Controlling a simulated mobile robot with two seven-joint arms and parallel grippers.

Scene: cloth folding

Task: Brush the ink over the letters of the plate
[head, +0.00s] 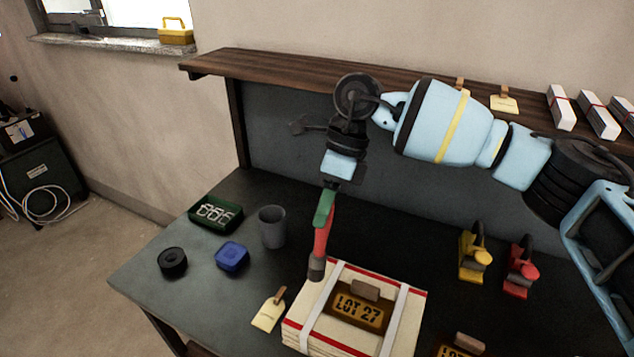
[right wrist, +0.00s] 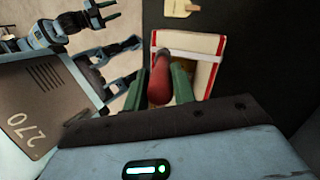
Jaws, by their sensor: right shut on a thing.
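My right gripper (head: 328,200) points down and its green fingers are shut on a brush (head: 322,232) with a red handle and a dark grey-brown end. The brush hangs nearly upright at the back left corner of a strapped bundle; I cannot tell whether it touches. The brass-coloured plate (head: 357,312), cut with "LOT 27", lies on the bundle, right of and in front of the brush. A brown block (head: 365,290) stands on its back edge. The right wrist view shows the brush handle (right wrist: 160,80) between the green fingers. Left gripper: parts of an arm (right wrist: 100,20) show there, but its jaws are unclear.
The bundle (head: 420,310) has red edges and white straps. Yellow (head: 474,256) and red (head: 521,268) tools stand right.

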